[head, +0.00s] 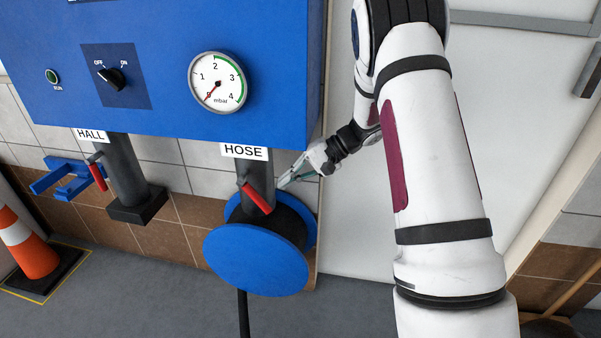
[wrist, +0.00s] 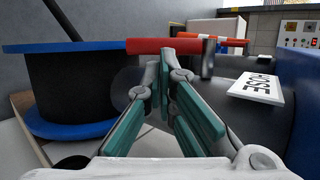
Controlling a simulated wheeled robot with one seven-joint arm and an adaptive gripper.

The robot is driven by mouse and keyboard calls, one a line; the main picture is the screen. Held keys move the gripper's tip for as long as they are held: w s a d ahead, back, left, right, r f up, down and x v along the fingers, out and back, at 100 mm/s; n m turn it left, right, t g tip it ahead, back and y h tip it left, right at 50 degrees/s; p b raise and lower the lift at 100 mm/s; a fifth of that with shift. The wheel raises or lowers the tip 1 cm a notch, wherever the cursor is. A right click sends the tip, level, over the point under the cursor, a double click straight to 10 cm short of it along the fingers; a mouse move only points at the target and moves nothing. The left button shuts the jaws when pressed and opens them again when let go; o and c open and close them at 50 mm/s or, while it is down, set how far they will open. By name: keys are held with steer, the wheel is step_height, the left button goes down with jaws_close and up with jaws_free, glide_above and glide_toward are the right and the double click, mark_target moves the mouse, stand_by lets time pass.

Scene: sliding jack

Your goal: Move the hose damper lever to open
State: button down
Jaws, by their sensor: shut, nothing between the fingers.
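The red hose damper lever (head: 257,198) is on the dark pipe under the HOSE label (head: 243,151). In the head view it slants down and to the right from its pivot. In the wrist view the lever (wrist: 160,46) lies across, just beyond my fingertips. My gripper (head: 287,181) is to the right of the pipe and lever in the head view. Its teal-padded fingers (wrist: 165,75) come together at the tips, with nothing held. Whether the tips touch the lever, I cannot tell.
A blue hose reel (head: 257,260) hangs below the lever; in the wrist view the reel (wrist: 75,90) is at left. The blue cabinet (head: 150,60) with a gauge (head: 217,82) is above. The HALL pipe's red lever (head: 97,176) and a traffic cone (head: 27,245) are farther left.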

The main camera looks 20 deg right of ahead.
mark_target(260, 201)
steer(key=x, duration=0.5)
steer(key=shift+a+f+b, duration=0.2)
steer(key=shift+a+b, duration=0.15)
steer(key=shift+f+b, duration=0.1)
steer(key=shift+b, duration=0.2)
steer(key=shift+w+f+y+b, duration=0.15)
steer(key=shift+y+b, duration=0.15)
steer(key=shift+b, duration=0.15)
steer(key=shift+a+f+t+y+b, duration=0.1)
steer(key=shift+f+t+y+b, duration=0.25)
steer(key=shift+b, duration=0.5)
steer(key=y+b, duration=0.1)
steer(key=b, duration=0.2)
steer(key=w+a+f+t+y+b, duration=0.1)
steer(key=b, duration=0.2)
steer(key=f+n+t+y+b, duration=0.1)
steer(key=y+b, duration=0.1)
steer(key=b, duration=0.1)
steer(key=shift+w+a+f, duration=0.15)
steer(key=shift+a+f, duration=0.1)
steer(key=shift+a, duration=0.15)
steer(key=shift+w+a+b, duration=0.15)
steer(key=shift+a+b, duration=0.15)
steer(key=shift+b, duration=0.4)
steer(key=shift+w+a+f, duration=0.1)
steer(key=shift+w+a, duration=0.05)
